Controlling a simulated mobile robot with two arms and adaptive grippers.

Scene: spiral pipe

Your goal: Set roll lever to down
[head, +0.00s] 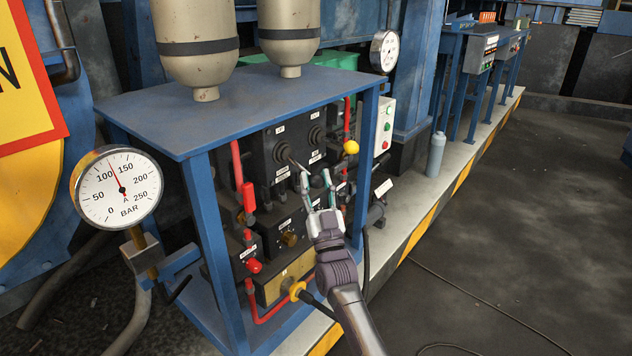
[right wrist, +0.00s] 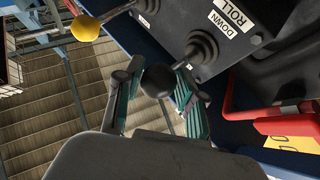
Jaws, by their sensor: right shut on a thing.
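The roll lever (head: 295,162) stands out from a dark panel box under the blue table top and slants down to the right. In the right wrist view its black ball knob (right wrist: 158,81) sits between my fingers, with its rubber boot and a white label reading DOWN and ROLL (right wrist: 231,14) behind. My right gripper (head: 317,180) is shut on the lever at its knob end, which my fingers partly hide in the head view; it also shows in the right wrist view (right wrist: 158,95). My left gripper is not in view.
A second lever's boot (head: 315,135) is right of the roll lever. A yellow ball knob (head: 350,147) and a red pipe (head: 249,197) flank the box. A pressure gauge (head: 116,187) stands at left. The dark floor (head: 480,220) at right is mostly clear.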

